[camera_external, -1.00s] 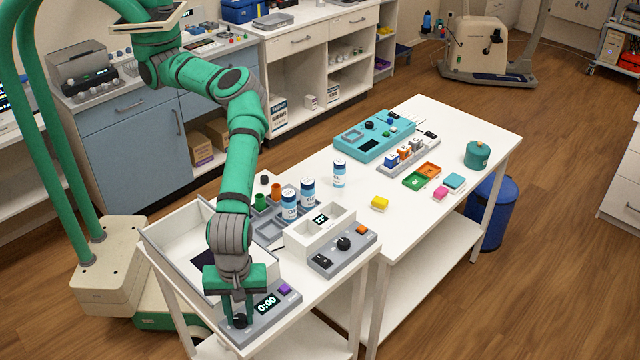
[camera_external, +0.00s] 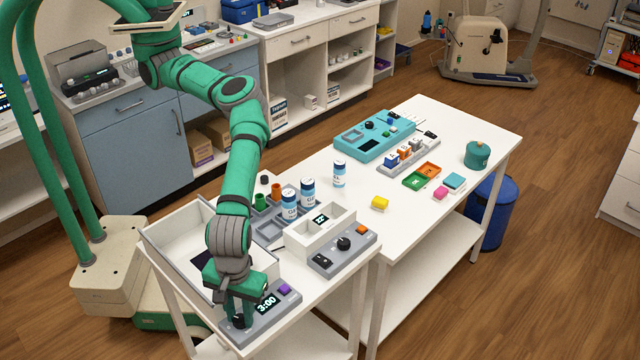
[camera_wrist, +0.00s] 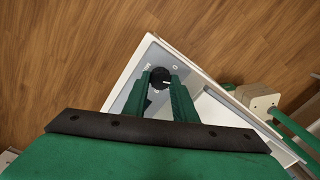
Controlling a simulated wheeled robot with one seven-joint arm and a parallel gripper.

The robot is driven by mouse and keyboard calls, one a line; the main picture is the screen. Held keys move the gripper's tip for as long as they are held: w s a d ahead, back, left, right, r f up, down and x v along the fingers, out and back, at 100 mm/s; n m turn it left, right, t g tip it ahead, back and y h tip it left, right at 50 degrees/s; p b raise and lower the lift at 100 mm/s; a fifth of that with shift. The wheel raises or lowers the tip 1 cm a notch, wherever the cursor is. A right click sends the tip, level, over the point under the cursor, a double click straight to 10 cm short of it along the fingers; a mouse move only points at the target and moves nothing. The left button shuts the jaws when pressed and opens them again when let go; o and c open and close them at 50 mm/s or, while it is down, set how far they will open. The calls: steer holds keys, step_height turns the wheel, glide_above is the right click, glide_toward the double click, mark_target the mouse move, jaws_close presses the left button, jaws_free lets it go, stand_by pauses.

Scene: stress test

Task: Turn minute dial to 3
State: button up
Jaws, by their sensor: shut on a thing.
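A grey timer box (camera_external: 274,312) sits at the near corner of the white table. Its display (camera_external: 266,304) reads 3:00, and a purple button (camera_external: 284,289) is beside it. My gripper (camera_external: 240,316) points down over the box's left end, shut on the black dial (camera_external: 239,321). In the wrist view the black dial (camera_wrist: 160,77) with a white pointer mark lies between the two green fingertips (camera_wrist: 161,82). The fingers partly hide the dial in the external view.
A white open tray (camera_external: 170,232) stands directly behind the timer box. A second grey box with a black knob (camera_external: 344,243) and an orange button stands to the right. Floor lies beyond the table's near edge.

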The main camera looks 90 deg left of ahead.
steer(key=o, duration=1)
steer(key=shift+o, duration=0.2)
steer(key=shift+s, duration=0.1)
